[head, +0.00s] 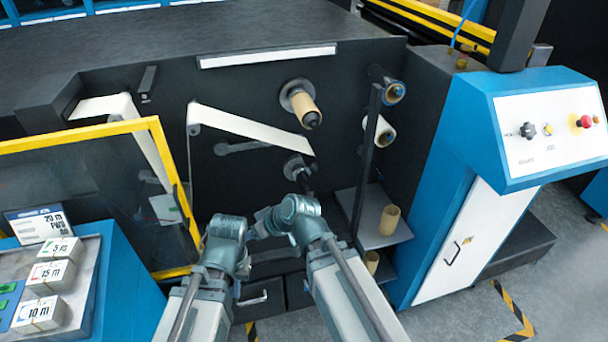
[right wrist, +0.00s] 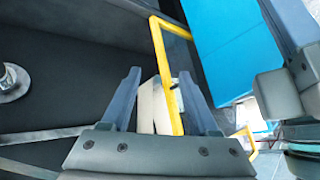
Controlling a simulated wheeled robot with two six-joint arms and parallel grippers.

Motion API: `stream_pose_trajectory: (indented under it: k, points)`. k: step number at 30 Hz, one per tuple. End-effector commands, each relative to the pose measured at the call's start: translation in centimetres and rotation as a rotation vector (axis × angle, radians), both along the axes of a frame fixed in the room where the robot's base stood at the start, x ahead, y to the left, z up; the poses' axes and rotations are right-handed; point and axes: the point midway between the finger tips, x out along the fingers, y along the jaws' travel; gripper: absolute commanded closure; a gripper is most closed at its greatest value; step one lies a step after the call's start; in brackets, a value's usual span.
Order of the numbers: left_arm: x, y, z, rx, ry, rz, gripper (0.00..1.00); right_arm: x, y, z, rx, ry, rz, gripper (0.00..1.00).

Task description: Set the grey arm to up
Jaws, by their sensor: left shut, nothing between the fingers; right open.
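The grey arm (head: 243,147) is a short dark grey lever on the black machine face. It lies nearly level, with its rounded end to the left, below the slanting white web (head: 250,127). My left gripper (head: 243,266) is low in front of the machine, well below the grey arm, shut and empty; its fingertips are hard to make out. My right gripper (right wrist: 161,76) is open in the right wrist view, with a yellow frame bar and a pale strip beyond its fingers. In the head view my wrists largely hide its fingers. The grey arm is not clearly visible in the right wrist view.
A yellow-framed guard (head: 85,137) stands left of the grey arm. A spindle with a tan core (head: 304,107) and a bare lower spindle (head: 296,168) stick out to its right. A shelf (head: 378,228) holds a tan core. A blue control cabinet (head: 450,150) stands at right.

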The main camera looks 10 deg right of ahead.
Motion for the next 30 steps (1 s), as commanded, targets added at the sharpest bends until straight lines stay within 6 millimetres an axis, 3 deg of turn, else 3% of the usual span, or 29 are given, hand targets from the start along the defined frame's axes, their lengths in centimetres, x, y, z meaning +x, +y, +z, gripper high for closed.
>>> stream_pose_trajectory:
  k: [1,4,6,9,12,15,20,30]
  points:
    - [0.0,0.0,-4.1,0.000,0.000,0.000,1.00,2.5,-0.9,-1.8,0.082,-0.121,-0.037,0.39]
    - [0.0,0.0,-7.5,0.000,0.000,0.000,1.00,7.0,-3.9,-0.4,0.201,-0.365,-0.146,0.39]
    - [0.0,0.0,-9.6,0.000,0.000,0.000,1.00,9.3,-7.2,0.5,0.247,-0.510,-0.251,0.39]
    - [0.0,0.0,-12.0,0.000,0.000,0.000,1.00,11.5,-12.4,1.2,0.268,-0.666,-0.413,0.39]
    - [0.0,0.0,-13.7,0.000,0.000,0.000,1.00,12.5,-17.2,1.3,0.263,-0.761,-0.556,0.39]
    - [0.0,0.0,-14.7,0.000,0.000,0.000,1.00,12.8,-20.6,1.2,0.247,-0.811,-0.660,0.39]
    - [0.0,0.0,-15.1,0.000,0.000,0.000,1.00,12.8,-23.1,1.2,0.232,-0.837,-0.737,0.39]
    - [0.0,0.0,-15.0,0.000,0.000,0.000,1.00,13.8,-23.2,1.3,0.231,-0.839,-0.741,0.39]
